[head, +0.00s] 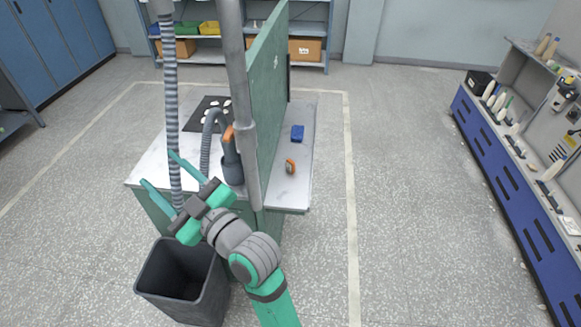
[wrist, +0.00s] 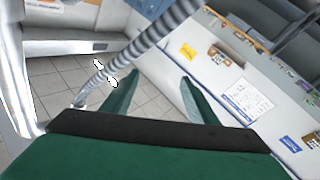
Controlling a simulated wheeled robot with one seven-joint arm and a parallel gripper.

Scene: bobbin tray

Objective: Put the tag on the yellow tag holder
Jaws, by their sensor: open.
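I cannot make out the tag or the yellow tag holder for certain. White pieces (head: 212,115) lie on a dark mat (head: 198,106) on the left side of the bench; they are too small to identify. In the wrist view a small yellow patch (wrist: 187,52) shows on a pale panel; I cannot tell what it is. My gripper (head: 158,170) is raised near the bench's left front corner, its fingers apart with nothing between them. In the wrist view my gripper (wrist: 162,76) also shows empty, with a ribbed hose passing behind it.
A green upright panel (head: 268,85) divides the bench (head: 150,163). A grey post and ribbed hose (head: 171,100) stand near my arm. A blue block (head: 297,132) and an orange-and-grey item (head: 290,167) lie right of the panel. A dark bin (head: 172,270) stands below.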

